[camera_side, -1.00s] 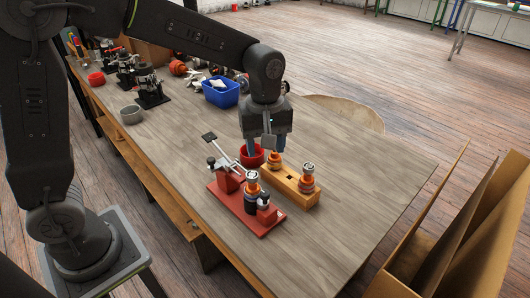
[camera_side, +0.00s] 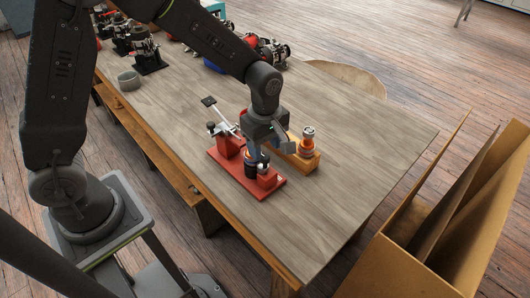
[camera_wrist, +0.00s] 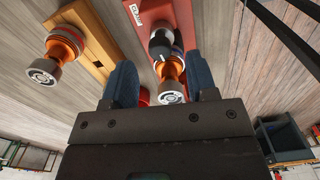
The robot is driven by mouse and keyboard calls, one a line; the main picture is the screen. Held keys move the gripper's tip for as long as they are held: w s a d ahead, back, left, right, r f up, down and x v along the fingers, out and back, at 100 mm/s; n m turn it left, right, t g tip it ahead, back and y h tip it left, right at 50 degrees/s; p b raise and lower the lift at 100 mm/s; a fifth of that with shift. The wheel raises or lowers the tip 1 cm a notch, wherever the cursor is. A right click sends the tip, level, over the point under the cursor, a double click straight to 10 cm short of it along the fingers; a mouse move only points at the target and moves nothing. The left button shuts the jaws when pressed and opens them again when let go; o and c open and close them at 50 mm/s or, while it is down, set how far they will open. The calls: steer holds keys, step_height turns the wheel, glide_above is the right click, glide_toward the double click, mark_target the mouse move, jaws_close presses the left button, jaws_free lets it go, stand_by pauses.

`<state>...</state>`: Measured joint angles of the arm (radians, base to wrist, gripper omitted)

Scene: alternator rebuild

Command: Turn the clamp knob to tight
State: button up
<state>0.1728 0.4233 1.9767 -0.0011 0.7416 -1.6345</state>
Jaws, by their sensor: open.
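The red clamp base (camera_side: 272,189) lies on the bench, with a lever arm (camera_side: 226,114) raised at its back left. My gripper (camera_side: 258,156) is over the base, and its fingers hide part of what stands there. In the wrist view my gripper (camera_wrist: 162,82) is open, with blue-grey fingers on either side of an orange part with a silver end (camera_wrist: 171,92). I cannot tell whether they touch it. A dark round knob (camera_wrist: 161,45) with a light mark shows just beyond that part, by the red base (camera_wrist: 118,10). I cannot read its setting.
A wooden block (camera_side: 300,162) beside the base carries an orange-and-silver part (camera_side: 307,141). A grey bowl (camera_side: 129,80) and several dark assemblies stand farther back. The bench's front right is bare. Tall cardboard panels (camera_side: 440,215) stand at the right.

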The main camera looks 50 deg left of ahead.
mark_target(264, 163)
steer(key=shift+f, duration=1.45)
